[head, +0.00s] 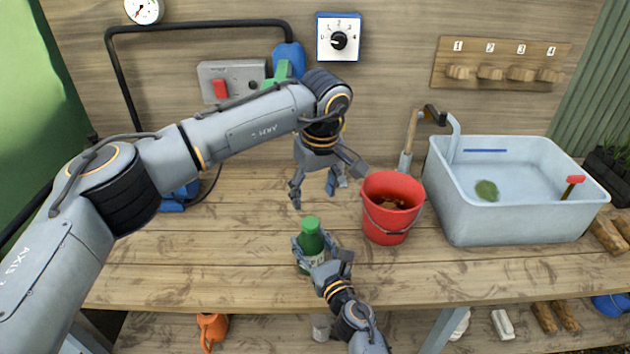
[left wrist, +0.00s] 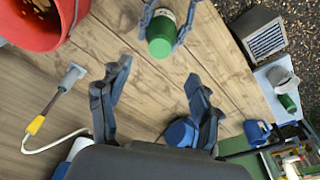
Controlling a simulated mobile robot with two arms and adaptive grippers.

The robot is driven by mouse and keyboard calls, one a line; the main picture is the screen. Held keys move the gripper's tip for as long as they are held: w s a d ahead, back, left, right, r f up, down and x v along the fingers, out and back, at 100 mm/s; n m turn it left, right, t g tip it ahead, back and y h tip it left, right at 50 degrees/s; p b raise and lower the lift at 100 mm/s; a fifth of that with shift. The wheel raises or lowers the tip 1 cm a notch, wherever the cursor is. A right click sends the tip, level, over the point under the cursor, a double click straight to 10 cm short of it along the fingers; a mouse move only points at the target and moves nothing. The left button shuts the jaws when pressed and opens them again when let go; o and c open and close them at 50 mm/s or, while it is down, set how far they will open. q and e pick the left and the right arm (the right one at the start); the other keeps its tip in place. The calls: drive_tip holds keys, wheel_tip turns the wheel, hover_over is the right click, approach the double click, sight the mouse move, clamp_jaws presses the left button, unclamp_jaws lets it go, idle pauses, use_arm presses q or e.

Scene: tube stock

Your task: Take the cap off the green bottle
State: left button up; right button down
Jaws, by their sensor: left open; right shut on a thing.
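My right gripper (head: 320,248) is shut around the bottle's body below the cap. My left gripper (head: 314,194) is open and empty, above and a little behind the cap, with fingers pointing down. In the left wrist view, the cap (left wrist: 159,47) lies just beyond the open left fingertips (left wrist: 157,73), apart from them. Right gripper fingers flank the bottle there.
A pale blue basin (head: 515,215) is further right. Bare bench lies left of the bottle. A lower shelf holds an orange can (head: 212,330).

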sight(310, 222)
use_arm(q)
drive_tip(key=f, duration=0.6)
drive_tip(key=w+f, duration=0.1)
drive_tip(key=f, duration=0.1)
drive_tip(key=shift+w+a+f, duration=0.1)
drive_tip(key=shift+a+f, duration=0.25)
drive_tip(key=shift+f, duration=0.05)
drive_tip(key=shift+c, duration=0.4)
clamp_jaws()
drive_tip(key=n, duration=0.3)
drive_tip(key=shift+d+n+y, duration=0.1)
drive_tip(key=shift+n+y, duration=0.2)
drive_tip(key=n+g, duration=0.1)
drive_tip(key=n, duration=0.3)
drive_tip(key=shift+w+n, duration=0.1)
drive_tip(key=shift+n, duration=0.2)
drive_tip(key=n+g, duration=0.1)
drive_tip(key=n, duration=0.6)
drive_tip(key=shift+w+r, duration=0.1)
drive_tip(key=n+g, duration=0.1)
drive_tip(key=n, duration=0.6)
drive_tip(key=shift+w, duration=0.1)
drive_tip(key=n, duration=0.4)
drive_tip(key=shift+h, duration=0.4)
drive_tip(key=n, duration=0.4)
drive_tip(key=shift+h, duration=0.3)
